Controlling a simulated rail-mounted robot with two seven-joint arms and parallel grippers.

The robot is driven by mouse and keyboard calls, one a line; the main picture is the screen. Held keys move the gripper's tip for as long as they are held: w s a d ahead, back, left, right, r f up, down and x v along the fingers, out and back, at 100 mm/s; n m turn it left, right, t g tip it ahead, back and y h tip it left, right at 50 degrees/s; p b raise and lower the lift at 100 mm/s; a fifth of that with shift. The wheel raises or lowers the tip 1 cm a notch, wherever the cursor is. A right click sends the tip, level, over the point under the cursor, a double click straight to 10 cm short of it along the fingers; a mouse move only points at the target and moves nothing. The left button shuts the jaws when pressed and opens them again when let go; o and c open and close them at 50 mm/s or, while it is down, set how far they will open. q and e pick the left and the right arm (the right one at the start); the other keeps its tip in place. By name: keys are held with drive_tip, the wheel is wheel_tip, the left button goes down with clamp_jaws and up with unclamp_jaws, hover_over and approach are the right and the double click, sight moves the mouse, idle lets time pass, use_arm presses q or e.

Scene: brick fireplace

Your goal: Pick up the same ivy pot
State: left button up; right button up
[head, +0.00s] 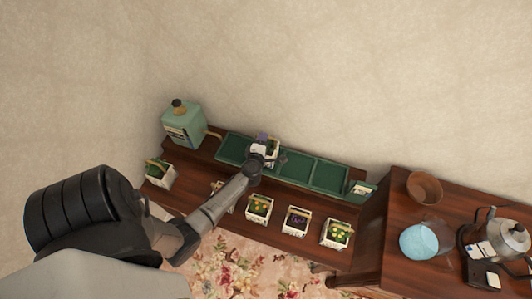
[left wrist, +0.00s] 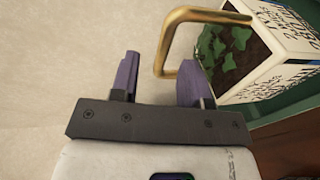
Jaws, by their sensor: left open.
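The ivy pot, a white box with printed lettering, dark soil, green leaves and a brass-coloured handle, fills the upper right of the left wrist view (left wrist: 285,55). My left gripper (left wrist: 161,65) has purple fingers and is open. The pot's handle (left wrist: 168,45) reaches into the space in front of the fingers, its lower end beside the right finger. Whether they touch is unclear. In the head view my left gripper (head: 263,141) is at the pot (head: 274,148), which stands at the green tray (head: 295,168) and is partly hidden by it. My right gripper is not in view.
Several white planters line the front shelf, one with orange flowers (head: 259,207) and one with purple (head: 297,219). A green canister (head: 183,122) stands at the shelf's left end. A brown table at right holds a clay pot (head: 425,187), a blue ball (head: 419,241) and a kettle (head: 500,236).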

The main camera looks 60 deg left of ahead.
use_arm(q)
drive_tip(key=shift+b+x, duration=0.7)
drive_tip(key=shift+x, duration=2)
drive_tip(key=shift+d+f, duration=0.1)
clamp_jaws()
drive_tip(key=shift+w, duration=0.1)
